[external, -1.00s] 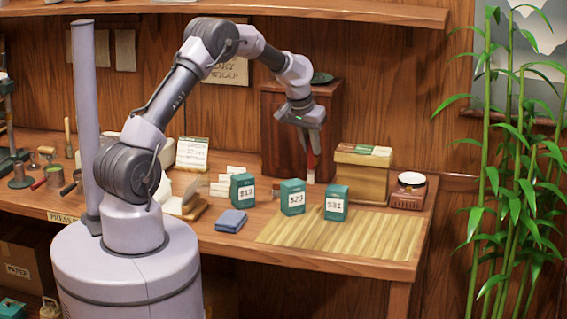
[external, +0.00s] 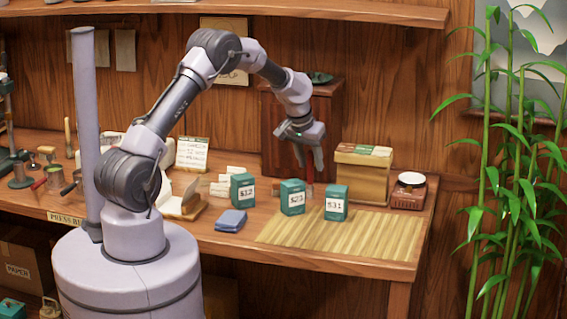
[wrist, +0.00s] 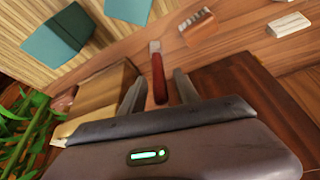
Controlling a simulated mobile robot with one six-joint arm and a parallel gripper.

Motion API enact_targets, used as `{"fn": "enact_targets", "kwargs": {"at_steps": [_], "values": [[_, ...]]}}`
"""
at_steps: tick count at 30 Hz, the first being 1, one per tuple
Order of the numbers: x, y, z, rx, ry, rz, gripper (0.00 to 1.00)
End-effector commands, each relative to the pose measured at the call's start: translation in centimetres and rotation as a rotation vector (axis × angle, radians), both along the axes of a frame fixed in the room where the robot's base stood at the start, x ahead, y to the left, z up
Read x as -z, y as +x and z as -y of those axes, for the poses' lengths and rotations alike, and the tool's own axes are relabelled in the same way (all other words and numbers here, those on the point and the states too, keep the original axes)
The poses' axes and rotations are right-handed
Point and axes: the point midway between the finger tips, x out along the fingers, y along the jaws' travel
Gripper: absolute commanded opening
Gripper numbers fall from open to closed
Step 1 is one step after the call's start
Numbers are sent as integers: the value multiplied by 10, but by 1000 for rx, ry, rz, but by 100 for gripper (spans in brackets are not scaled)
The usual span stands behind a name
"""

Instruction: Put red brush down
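The red brush (wrist: 158,75) shows in the wrist view between my gripper's two fingers, with a gap on each side. Its pale end points away from the gripper. My gripper (external: 308,163) is open around the brush, low over the back of the table. In the external view the red of the brush (external: 309,173) shows between the fingers, and its lower end is partly hidden behind the green boxes. I cannot tell exactly how its end meets the table.
A wooden box (external: 361,177) stands to the right, a dark cabinet (external: 272,130) behind. A small striped brown block (wrist: 200,28) lies near the brush.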

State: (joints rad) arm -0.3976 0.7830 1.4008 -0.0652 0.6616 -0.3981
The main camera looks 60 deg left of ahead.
Motion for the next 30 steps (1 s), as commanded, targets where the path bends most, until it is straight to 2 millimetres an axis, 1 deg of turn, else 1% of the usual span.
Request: {"fn": "enact_targets", "kwargs": {"at_steps": [2,5,6,9,12,16,21,23,25,26,27,29,30], "values": [[-12,-2,1,0,1,2,38],[-38,-10,6,0,1,4,38],[-50,-14,8,0,2,5,38],[-76,-24,14,0,2,3,38],[-96,-32,19,0,1,2,38],[-111,-37,23,0,0,2,38],[-116,-40,25,3,1,1,38],[-126,-45,34,26,9,3,38],[-156,-62,58,97,37,6,38],[-173,-75,74,142,54,6,38],[-195,-98,97,214,80,4,38],[-224,-141,132,331,126,3,38],[-238,-173,153,412,159,2,38]]}}
